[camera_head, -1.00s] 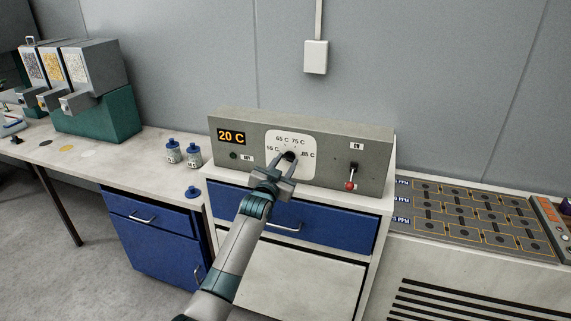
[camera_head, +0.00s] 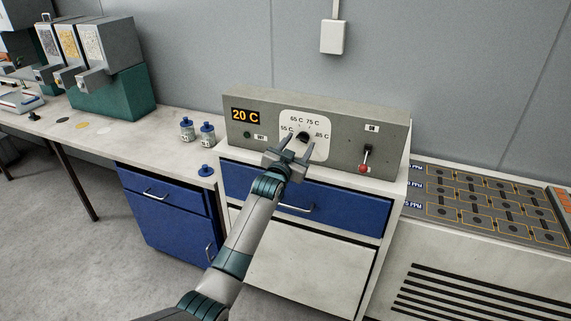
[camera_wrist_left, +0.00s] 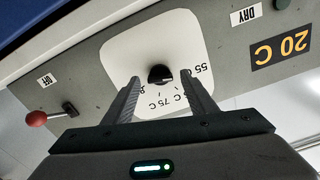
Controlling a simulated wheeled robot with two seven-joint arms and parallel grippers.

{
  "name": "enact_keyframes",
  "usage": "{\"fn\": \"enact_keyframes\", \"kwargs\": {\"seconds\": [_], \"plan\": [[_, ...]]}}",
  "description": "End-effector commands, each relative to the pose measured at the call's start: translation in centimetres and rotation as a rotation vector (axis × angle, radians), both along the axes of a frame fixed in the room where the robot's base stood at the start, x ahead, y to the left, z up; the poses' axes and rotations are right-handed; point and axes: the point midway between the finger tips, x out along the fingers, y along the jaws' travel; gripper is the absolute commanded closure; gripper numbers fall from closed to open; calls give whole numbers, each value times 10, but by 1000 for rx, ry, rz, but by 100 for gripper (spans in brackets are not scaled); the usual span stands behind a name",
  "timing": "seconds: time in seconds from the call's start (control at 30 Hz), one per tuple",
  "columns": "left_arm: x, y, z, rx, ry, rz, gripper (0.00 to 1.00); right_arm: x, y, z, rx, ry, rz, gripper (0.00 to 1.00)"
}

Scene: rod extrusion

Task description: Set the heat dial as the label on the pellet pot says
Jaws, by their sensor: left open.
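The heat dial is a black knob (camera_head: 303,137) on a white plate marked 55, 65, 75 and 85 C; it also shows upside down in the left wrist view (camera_wrist_left: 160,75). Its pointer seems to face the 55 side, but I cannot tell exactly. My left gripper (camera_head: 297,147) is open and empty in front of the dial. In the left wrist view its fingers (camera_wrist_left: 160,82) appear on either side of the knob, apart from it. Two small pots with blue caps (camera_head: 187,130) (camera_head: 207,134) stand on the bench; their labels are too small to read.
The grey control box carries a 20 C display (camera_head: 245,116), a green button (camera_head: 247,134) and a red-knobbed lever (camera_head: 365,160). A small blue-topped item (camera_head: 206,170) is near the bench's front edge. Blue drawers (camera_head: 297,207) lie below. A dark gridded panel (camera_head: 470,200) is at right.

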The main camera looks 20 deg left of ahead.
Motion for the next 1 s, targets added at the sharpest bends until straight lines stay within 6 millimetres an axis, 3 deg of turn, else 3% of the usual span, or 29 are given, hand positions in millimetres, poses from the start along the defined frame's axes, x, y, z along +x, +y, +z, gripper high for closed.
{"fn": "enact_keyframes", "kwargs": {"seconds": [0.37, 1.0], "plan": [[-39, 2, -3, 0, -1, 0, 48, 0, 0, -11, 0, 0, 0, 69], [-141, 5, -3, 1, 1, 0, 48, 0, 0, -37, 0, 0, 0, 69]]}}
